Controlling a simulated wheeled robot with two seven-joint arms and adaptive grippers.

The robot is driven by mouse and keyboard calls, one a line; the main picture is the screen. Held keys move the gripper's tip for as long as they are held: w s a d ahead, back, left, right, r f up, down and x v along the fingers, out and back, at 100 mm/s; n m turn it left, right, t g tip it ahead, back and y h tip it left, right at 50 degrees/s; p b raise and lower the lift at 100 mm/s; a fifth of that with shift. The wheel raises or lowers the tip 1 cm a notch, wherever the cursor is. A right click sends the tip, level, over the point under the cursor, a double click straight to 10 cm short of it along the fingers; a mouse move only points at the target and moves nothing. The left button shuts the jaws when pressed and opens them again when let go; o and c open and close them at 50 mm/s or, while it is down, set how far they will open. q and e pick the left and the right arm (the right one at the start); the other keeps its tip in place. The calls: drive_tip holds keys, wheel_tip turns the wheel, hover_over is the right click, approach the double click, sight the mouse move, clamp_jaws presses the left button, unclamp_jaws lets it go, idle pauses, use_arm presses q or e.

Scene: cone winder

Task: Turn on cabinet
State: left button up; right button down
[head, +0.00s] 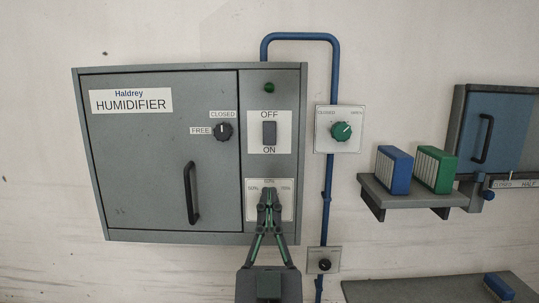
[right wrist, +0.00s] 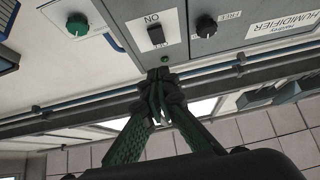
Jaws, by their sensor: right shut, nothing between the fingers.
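The grey humidifier cabinet (head: 150,175) hangs on the wall, its door closed. On its right panel a dark rocker switch (head: 269,133) sits between OFF above and ON below. A dark green lamp (head: 269,88) is above it and looks unlit. The switch also shows in the right wrist view (right wrist: 156,35). My right gripper (head: 269,192) is shut and empty. In the head view it overlaps a white dial plate (head: 287,213) below the switch and hides most of it; I cannot tell if it touches. My left gripper is not in view.
A black FREE/CLOSED knob (head: 223,132) and a door handle (head: 191,193) are on the door. Right of the cabinet are a blue pipe (head: 328,190), a green valve knob (head: 341,131), and a shelf (head: 410,195) with blue and green filter blocks.

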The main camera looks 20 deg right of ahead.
sight(270, 138)
drive_tip(key=shift+w, duration=0.1)
drive_tip(key=p+x, duration=0.1)
drive_tip(key=x, duration=0.3)
drive_tip(key=w+f+p+x, duration=0.1)
drive_tip(key=p+x, duration=0.1)
drive_tip(key=x, duration=0.2)
drive_tip(key=f+p+x, duration=0.1)
drive_tip(key=x, duration=0.3)
drive_tip(key=shift+w+d, duration=0.4)
drive_tip(key=shift+w, duration=0.25)
